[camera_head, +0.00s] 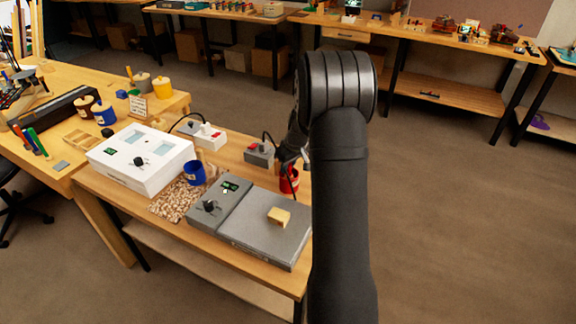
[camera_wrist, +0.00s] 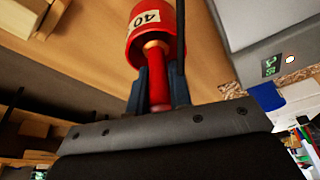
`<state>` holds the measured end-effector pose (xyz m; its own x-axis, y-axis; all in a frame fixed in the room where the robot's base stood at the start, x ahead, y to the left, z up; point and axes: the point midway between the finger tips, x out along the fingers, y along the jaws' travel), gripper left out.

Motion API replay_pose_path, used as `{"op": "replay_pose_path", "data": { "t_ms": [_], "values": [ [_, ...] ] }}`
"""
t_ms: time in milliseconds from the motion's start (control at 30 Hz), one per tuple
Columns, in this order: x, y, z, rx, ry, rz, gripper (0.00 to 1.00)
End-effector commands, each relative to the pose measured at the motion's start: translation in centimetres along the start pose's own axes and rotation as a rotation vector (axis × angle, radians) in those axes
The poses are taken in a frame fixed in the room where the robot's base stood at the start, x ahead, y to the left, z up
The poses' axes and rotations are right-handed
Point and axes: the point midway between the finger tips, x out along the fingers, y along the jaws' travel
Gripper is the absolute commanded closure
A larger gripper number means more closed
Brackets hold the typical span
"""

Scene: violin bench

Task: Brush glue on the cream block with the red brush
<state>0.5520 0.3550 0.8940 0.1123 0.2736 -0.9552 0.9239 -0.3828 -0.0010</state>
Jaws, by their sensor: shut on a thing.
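The cream block (camera_head: 279,217) lies on the flat grey plate of a device (camera_head: 268,237) on the near bench. The red pot (camera_head: 289,181) stands behind that plate, close to my arm; in the wrist view the pot (camera_wrist: 139,17) carries a "40" label. My gripper (camera_wrist: 158,78) is shut on the handle of the red brush (camera_wrist: 159,91). The brush's metal collar is at the pot's mouth, and its bristles are hidden, seemingly inside the pot. In the head view my gripper is mostly hidden by my arm, above the red pot.
A blue pot (camera_head: 194,173) stands on a speckled mat (camera_head: 167,207), left of the grey device. A white device (camera_head: 140,158) is further left. Small boxes with red switches (camera_head: 260,153) and black cables lie behind. Floor to the right is clear.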

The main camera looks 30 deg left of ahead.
Motion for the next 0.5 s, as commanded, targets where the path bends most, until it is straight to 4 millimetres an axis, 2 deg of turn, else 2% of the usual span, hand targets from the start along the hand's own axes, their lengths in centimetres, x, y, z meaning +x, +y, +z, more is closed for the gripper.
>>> {"op": "replay_pose_path", "data": {
  "t_ms": [500],
  "values": [
    [0.54, 0.00, 0.15, 0.000, 0.000, 0.000, 1.00]
  ]
}}
